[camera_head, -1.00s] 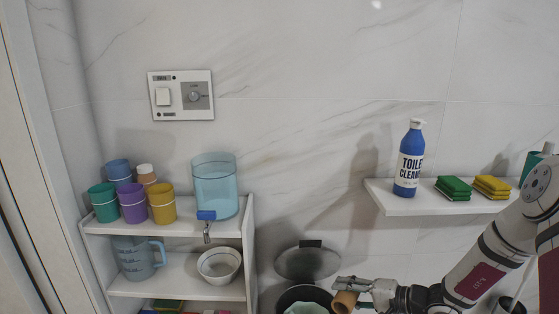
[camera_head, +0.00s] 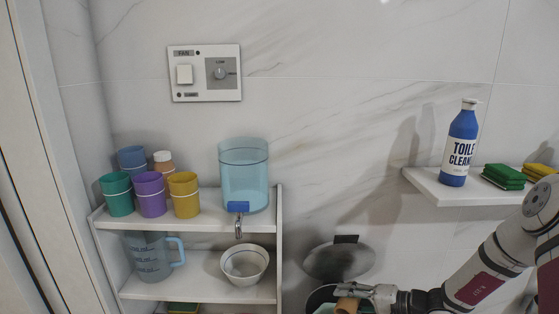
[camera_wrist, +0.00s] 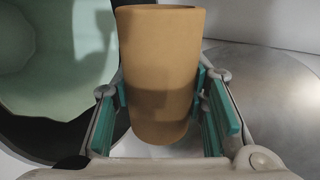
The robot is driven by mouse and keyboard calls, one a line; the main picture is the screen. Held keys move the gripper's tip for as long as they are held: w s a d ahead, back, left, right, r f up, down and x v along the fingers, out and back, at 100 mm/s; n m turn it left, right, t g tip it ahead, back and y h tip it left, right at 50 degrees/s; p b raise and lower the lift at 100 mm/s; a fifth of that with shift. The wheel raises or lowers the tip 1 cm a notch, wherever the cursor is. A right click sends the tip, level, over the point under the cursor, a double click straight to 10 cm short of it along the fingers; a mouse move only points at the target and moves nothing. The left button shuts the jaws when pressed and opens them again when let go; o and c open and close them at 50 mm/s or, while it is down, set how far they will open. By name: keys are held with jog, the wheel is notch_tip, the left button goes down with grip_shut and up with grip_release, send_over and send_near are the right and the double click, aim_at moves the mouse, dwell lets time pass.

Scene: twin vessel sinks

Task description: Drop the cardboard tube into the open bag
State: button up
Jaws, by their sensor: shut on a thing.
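The brown cardboard tube (camera_wrist: 160,75) is held between the teal pads of my gripper (camera_wrist: 162,100) in the wrist view. In the head view the tube (camera_head: 346,304) shows at the tip of my gripper (camera_head: 358,292), near the bottom edge. The bag (camera_wrist: 40,50) is a pale green lining inside a dark round bin, left of and beyond the tube in the wrist view. In the head view only a sliver of the bag (camera_head: 326,309) shows beside the tube. Its inside is mostly hidden there.
The bin's raised round lid (camera_head: 338,262) stands behind the gripper. A white shelf unit (camera_head: 180,292) with cups, a pitcher, a bowl and a water dispenser (camera_head: 244,175) is at left. A wall shelf (camera_head: 470,194) with a blue cleaner bottle (camera_head: 460,145) and sponges is at right.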

jog(key=shift+f+b, duration=0.4)
jog(key=shift+f, duration=0.65)
jog(key=o, duration=0.8)
jog(key=shift+d, duration=0.1)
jog(key=v, duration=1.2)
